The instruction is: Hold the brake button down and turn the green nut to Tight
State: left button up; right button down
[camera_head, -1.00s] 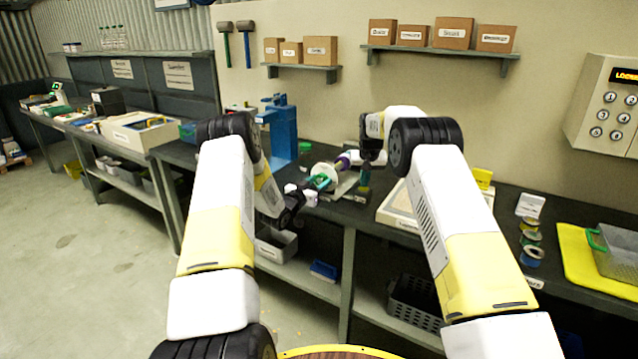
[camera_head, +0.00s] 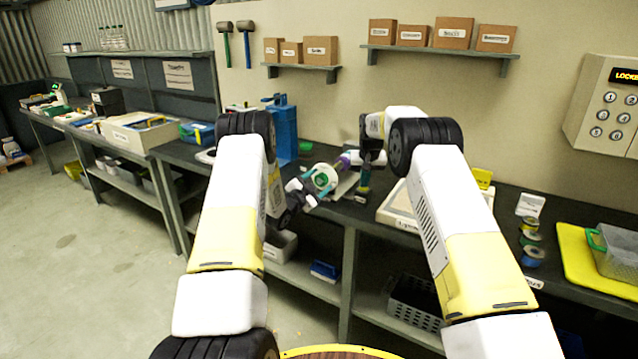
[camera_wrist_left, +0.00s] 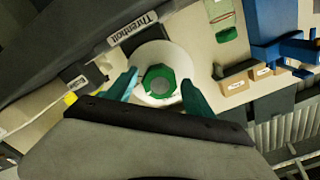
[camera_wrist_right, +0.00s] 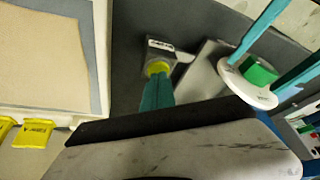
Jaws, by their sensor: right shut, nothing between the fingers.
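The green nut (camera_wrist_left: 160,82) sits at the centre of a white disc (camera_wrist_left: 176,58). In the head view the nut (camera_head: 322,179) is partly covered by my left gripper (camera_head: 313,188). In the left wrist view my left gripper (camera_wrist_left: 160,93) is open, with one teal finger on either side of the nut; I cannot tell whether they touch it. My right gripper (camera_wrist_right: 158,80) is shut and empty, with its fingertips at the yellow brake button (camera_wrist_right: 157,67) on a dark block. The fingers hide part of the button, and I cannot tell whether it is pressed down.
A blue machine (camera_head: 284,125) stands behind my left gripper. A shallow pale tray (camera_head: 400,207) lies right of my right gripper. A yellow mat (camera_head: 570,262) with a clear bin lies at the far right. Grey bins sit on the lower shelf.

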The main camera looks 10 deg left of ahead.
pick_arm(q)
jog(key=n, duration=0.4)
jog(key=shift+a, duration=0.1)
jog(key=n, duration=0.4)
jog(key=c, duration=1)
jog(key=m, duration=0.6)
jog(key=shift+d+m, duration=0.2)
jog(key=shift+m, duration=0.2)
jog(key=o, duration=1)
jog(key=shift+a, duration=0.1)
jog(key=v, duration=0.8)
